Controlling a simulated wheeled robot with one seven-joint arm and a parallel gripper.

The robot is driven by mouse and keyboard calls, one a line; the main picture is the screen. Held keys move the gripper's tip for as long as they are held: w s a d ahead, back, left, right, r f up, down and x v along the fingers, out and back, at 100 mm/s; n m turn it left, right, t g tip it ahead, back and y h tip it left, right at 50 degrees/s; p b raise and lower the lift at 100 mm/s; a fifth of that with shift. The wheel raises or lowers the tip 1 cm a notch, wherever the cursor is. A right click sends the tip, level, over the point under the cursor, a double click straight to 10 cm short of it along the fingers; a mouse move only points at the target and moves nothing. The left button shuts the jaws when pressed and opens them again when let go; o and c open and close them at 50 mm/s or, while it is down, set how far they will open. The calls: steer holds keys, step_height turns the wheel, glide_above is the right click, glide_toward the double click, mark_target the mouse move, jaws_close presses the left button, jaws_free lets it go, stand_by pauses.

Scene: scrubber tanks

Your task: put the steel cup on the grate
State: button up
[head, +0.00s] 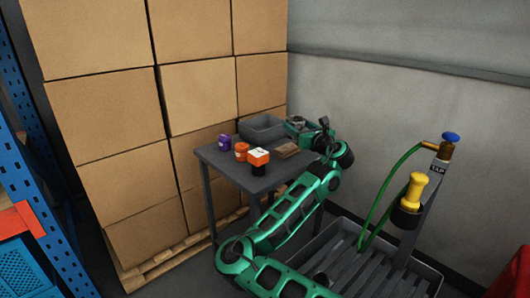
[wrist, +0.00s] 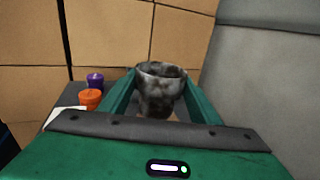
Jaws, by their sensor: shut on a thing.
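The steel cup (wrist: 160,85) is a stained, tapered grey cup, upright in the wrist view, between the two green fingers of my gripper (wrist: 158,92). My gripper is shut on it. In the head view my gripper (head: 301,128) is over the back right part of the grey table (head: 228,165), and the cup is small and mostly hidden there. The grate (head: 352,268) is the slatted grey floor of a low basin at the lower right, beneath the tap post. My gripper is behind and to the left of it.
A grey bin (head: 262,128), a purple jar (head: 224,142), an orange jar (head: 241,151), an orange-and-white container (head: 259,158) and a brown block (head: 286,149) are on the table. Stacked boxes (head: 200,95) stand behind.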

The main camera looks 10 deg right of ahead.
steer(key=w+a+f+n+g+y, duration=0.2)
steer(key=w+a+n+y, duration=0.25)
steer(key=a, duration=0.45)
steer(key=shift+m+g+y, duration=0.3)
steer(key=shift+m+y, duration=0.05)
steer(key=shift+y, duration=0.1)
steer(key=shift+w+f, duration=0.15)
steer(key=shift+f, duration=4.95)
steer(key=o, duration=1)
